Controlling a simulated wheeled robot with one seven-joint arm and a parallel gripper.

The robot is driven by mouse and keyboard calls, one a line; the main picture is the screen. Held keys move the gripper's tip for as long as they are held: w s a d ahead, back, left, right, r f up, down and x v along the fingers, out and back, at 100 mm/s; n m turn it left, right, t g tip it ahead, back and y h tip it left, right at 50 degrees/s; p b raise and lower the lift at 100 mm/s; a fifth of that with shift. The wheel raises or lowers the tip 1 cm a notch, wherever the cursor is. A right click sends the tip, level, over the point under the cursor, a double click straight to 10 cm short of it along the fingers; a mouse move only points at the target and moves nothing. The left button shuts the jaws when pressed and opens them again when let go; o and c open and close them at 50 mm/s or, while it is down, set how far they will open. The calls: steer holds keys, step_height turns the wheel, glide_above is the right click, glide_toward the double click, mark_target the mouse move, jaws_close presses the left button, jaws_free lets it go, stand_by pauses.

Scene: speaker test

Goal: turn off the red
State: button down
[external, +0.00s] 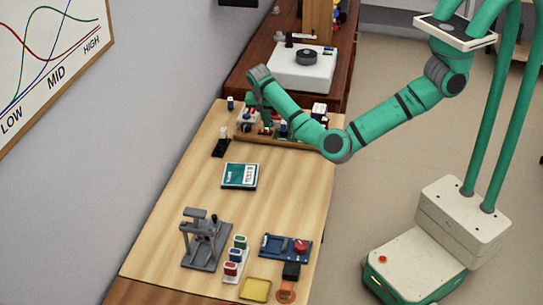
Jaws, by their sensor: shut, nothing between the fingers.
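Three small white blocks stand in a slanting row near the front of the table: a green-topped one (240,242), a blue-topped one (235,255) and a red-topped one (231,269) nearest the camera. Whether they are switches, and how they are set, is too small to tell. A red knob (301,246) sits on a blue board (271,246) to their right. My gripper (266,128) points down over a wooden tray (295,144) at the far end of the table, well away from these. It is shut and empty; its fingertips are small and partly lost among the tray's contents.
A grey press-like stand (201,241) stands left of the blocks. A yellow tray (255,290), an orange piece (286,291) and a black block (291,270) lie at the front right. A teal booklet (240,176) lies mid-table, with bare wood around it.

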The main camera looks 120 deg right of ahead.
steer(key=shift+s+a+f, duration=0.1)
steer(key=shift+f, duration=0.55)
steer(key=shift+s+a+f+t+h, duration=0.1)
steer(key=shift+a+f+t+h, duration=0.05)
steer(key=shift+f+t+h, duration=0.2)
steer(key=shift+w+d+r, duration=0.1)
steer(key=shift+w+d, duration=0.5)
steer(key=shift+w, duration=0.05)
steer(key=s+v, duration=0.1)
steer(key=v, duration=1.3)
steer(key=shift+d+r, duration=0.2)
steer(key=shift+d, duration=0.1)
